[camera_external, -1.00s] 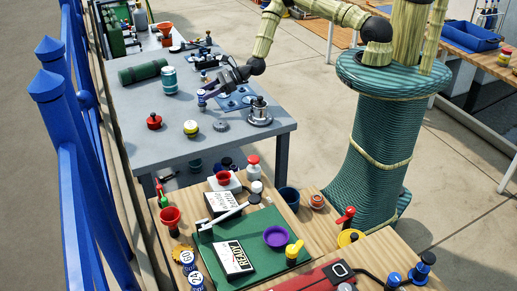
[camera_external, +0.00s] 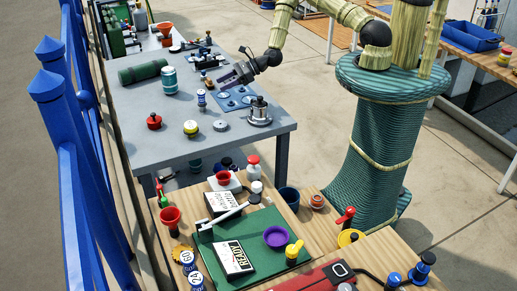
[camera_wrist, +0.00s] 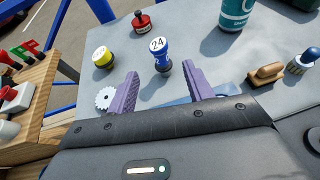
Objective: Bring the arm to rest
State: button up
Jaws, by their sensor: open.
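My gripper (camera_external: 232,70) hangs over the grey table (camera_external: 135,113) on the left in the external view. In the wrist view its two purple fingers (camera_wrist: 161,84) are spread apart with nothing held between them. A blue and white piece marked 24 (camera_wrist: 161,58) stands upright on the table just beyond the fingertips, apart from them. It also shows in the external view (camera_external: 202,98), left of my gripper.
On the table stand a red-topped piece (camera_external: 154,121), a yellow one (camera_external: 190,129), a teal can (camera_external: 168,80), a grey gear (camera_external: 220,126) and a metal piece (camera_external: 259,113). A blue plate (camera_external: 232,103) lies below my gripper. A cluttered wooden bench is in front.

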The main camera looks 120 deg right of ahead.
dwell(0.3)
jog(key=s+a+r+n+g+y+p, duration=0.2)
jog(key=a+r+n+g, duration=0.1)
jog(key=a+n, duration=0.55)
jog(key=s+a+r+n+g+y+p, duration=0.1)
jog(key=a+r+n+g+p, duration=0.2)
jog(key=a+n, duration=0.5)
jog(key=s+a+r+n+g+p, duration=0.1)
jog(key=s+a+r+n+p, duration=0.1)
jog(key=s+r+n, duration=0.3)
jog(key=s+a+r+n+g+p, duration=0.2)
jog(key=s+a+r+n, duration=0.3)
jog(key=r+n, duration=0.4)
jog(key=s+a+r+n+g+h+p, duration=0.1)
jog(key=s+a+r+n+p, duration=0.1)
jog(key=s+r+n, duration=0.3)
notch_tip(320, 180, up, 2)
jog(key=shift+a+n+g, duration=0.3)
jog(key=shift+a+n, duration=0.45)
jog(key=shift+n, duration=0.4)
